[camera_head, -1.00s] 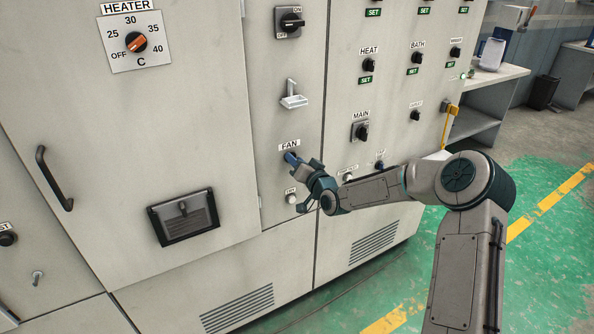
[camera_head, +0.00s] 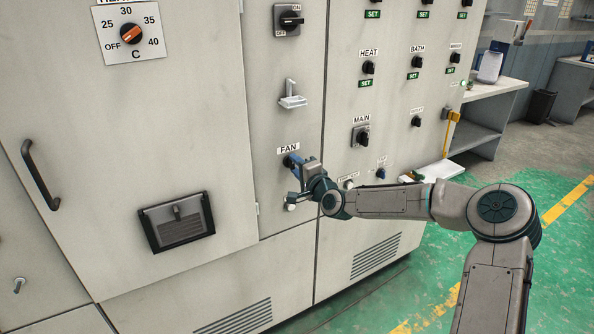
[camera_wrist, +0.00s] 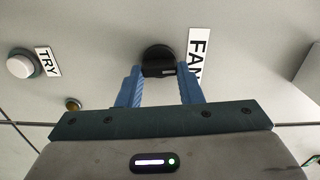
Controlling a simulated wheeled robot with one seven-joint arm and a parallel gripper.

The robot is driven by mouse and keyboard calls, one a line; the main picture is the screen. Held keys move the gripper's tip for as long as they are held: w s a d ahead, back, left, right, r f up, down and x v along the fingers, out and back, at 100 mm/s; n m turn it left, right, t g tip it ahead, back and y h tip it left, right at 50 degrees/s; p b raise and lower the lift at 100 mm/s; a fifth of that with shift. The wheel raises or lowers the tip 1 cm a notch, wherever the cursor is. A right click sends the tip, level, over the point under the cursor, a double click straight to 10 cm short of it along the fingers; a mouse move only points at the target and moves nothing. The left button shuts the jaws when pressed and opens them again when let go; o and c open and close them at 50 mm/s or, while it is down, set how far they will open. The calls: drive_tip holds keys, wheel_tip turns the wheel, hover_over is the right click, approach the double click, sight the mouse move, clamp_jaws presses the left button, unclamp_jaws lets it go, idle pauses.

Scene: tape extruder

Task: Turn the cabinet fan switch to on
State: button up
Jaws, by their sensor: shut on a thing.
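The fan switch is a round black knob on the light grey cabinet panel, under the FAN label (camera_head: 290,148). In the wrist view the knob (camera_wrist: 157,58) shows just past the fingertips, with the FAN label (camera_wrist: 198,58) to its right. My gripper (camera_head: 295,164) is at the switch, its blue fingers (camera_wrist: 131,88) shut on the knob, one on each side. In the head view my fingers and wrist partly cover the knob, and its pointer and any on/off marks cannot be made out.
A white TRY button (camera_wrist: 20,66) is to the left in the wrist view. The MAIN switch (camera_head: 362,138) and other knobs are to the right. A small white tray-like holder (camera_head: 292,101) juts out above the fan switch. The green floor (camera_head: 400,280) is clear.

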drive_tip(key=shift+m, duration=0.5)
drive_tip(key=o, duration=1)
drive_tip(key=v, duration=1.3)
drive_tip(key=shift+s+d+b, duration=0.25)
drive_tip(key=shift+d+b, duration=0.05)
